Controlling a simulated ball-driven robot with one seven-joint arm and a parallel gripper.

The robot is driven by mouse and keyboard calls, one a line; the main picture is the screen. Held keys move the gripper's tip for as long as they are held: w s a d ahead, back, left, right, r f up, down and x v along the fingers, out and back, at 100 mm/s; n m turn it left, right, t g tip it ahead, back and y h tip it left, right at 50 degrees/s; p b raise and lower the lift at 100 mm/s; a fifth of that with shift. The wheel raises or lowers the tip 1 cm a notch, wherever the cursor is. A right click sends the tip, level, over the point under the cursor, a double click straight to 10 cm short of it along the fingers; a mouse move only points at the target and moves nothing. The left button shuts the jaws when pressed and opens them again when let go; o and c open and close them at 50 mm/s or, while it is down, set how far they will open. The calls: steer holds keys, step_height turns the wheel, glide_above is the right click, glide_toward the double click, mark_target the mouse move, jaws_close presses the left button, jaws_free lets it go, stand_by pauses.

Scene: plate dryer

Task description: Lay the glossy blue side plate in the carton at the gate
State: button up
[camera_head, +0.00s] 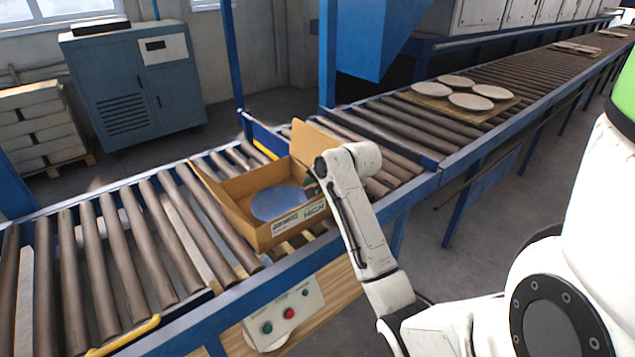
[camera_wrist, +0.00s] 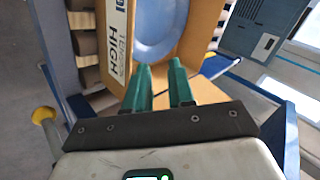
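The blue side plate (camera_head: 277,203) is inside the open cardboard carton (camera_head: 225,207) on the rollers and appears to lie flat. In the wrist view the plate (camera_wrist: 158,30) looks glossy and pale blue, cut off by the top edge. The carton's printed wall (camera_wrist: 117,45) is left of it. My gripper (camera_head: 311,186) is at the carton's right side in the head view, by the plate's edge. In the wrist view its two green fingers (camera_wrist: 160,64) are apart with no object visible between them. The plate's rim is just past the fingertips, and I cannot tell whether they touch.
A raised carton flap (camera_head: 311,141) stands behind my gripper. A blue gate post (camera_head: 327,55) rises behind the rollers. Several pale plates (camera_head: 457,82) lie on a board farther up the conveyor. A button box (camera_head: 287,312) hangs on the front. The rollers left of the carton are clear.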

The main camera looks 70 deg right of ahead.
steer(key=shift+v, duration=1.45)
steer(key=a+f+n+g+y, duration=0.15)
steer(key=a+f+n, duration=0.45)
steer(key=a, duration=0.8)
steer(key=a+f+n+g+y, duration=0.1)
steer(key=a+f+n+y, duration=0.25)
steer(key=a+f, duration=0.75)
steer(key=s+a+n+g+h, duration=0.1)
steer(key=s+a+n+g, duration=0.3)
steer(key=s+a+n, duration=0.6)
steer(key=s+a+f, duration=0.1)
steer(key=s+a, duration=0.2)
steer(key=s, duration=0.1)
steer(key=shift+s, duration=0.3)
steer(key=shift+o, duration=0.3)
steer(key=shift+a+g, duration=0.15)
steer(key=shift+g, duration=0.1)
